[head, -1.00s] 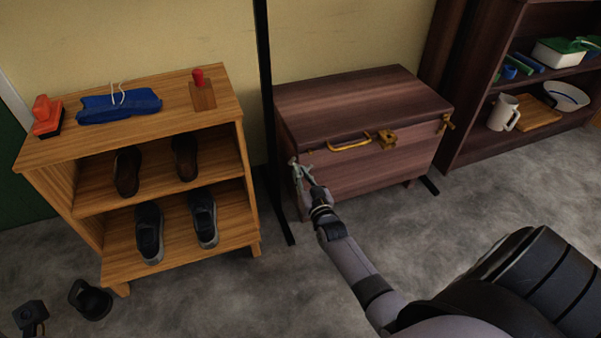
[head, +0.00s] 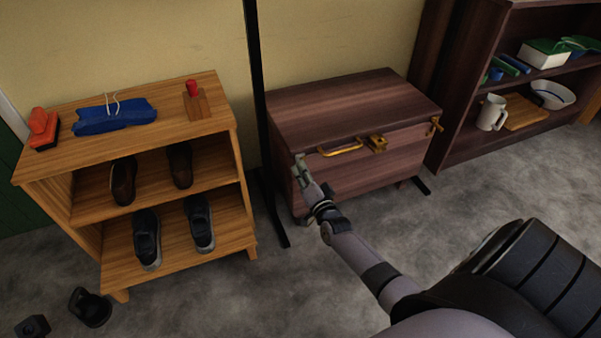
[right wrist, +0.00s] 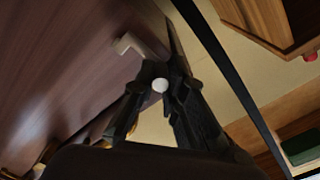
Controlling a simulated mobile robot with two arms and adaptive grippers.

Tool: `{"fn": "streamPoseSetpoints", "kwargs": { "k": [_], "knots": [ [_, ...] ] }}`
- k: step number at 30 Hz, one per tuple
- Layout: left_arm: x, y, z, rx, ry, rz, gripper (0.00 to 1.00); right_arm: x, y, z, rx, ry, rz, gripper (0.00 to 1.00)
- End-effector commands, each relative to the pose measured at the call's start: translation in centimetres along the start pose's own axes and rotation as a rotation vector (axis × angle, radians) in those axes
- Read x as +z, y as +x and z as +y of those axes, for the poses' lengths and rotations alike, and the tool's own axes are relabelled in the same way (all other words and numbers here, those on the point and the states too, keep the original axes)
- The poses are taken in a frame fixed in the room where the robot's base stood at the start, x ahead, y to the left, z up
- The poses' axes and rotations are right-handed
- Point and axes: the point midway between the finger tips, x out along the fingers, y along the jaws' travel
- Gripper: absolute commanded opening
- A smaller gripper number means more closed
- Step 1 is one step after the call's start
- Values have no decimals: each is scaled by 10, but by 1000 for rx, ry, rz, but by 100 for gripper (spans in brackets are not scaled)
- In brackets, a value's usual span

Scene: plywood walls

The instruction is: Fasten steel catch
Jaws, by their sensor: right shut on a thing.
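A dark wooden chest (head: 350,108) stands against the wall with its lid down. The steel catch (right wrist: 128,45) shows in the right wrist view as a pale angled piece on the chest's face, at the fingertips. My right gripper (head: 302,168) is at the left end of the chest's front, just below the lid edge, shut on the catch; its fingers hide part of it. The fingers also show in the right wrist view (right wrist: 162,72), with a white round spot between them. My left gripper is not in view.
A brass handle (head: 341,150), a brass lock (head: 377,144) and a brass catch (head: 436,126) sit along the chest's front. A black post (head: 261,120) and a shoe shelf (head: 130,178) stand left. A dark bookcase (head: 466,100) stands right.

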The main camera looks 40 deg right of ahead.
Motion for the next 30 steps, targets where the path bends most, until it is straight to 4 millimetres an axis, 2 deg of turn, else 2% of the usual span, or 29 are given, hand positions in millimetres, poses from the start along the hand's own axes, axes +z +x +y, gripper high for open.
{"fn": "streamPoseSetpoints", "kwargs": {
  "k": [20,21,30],
  "knots": [
    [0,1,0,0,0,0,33,-4,0,1,-1,58,3,0],
    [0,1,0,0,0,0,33,-4,0,1,-1,58,3,13],
    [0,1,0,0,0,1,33,-4,0,0,-3,58,3,33]
  ]
}}
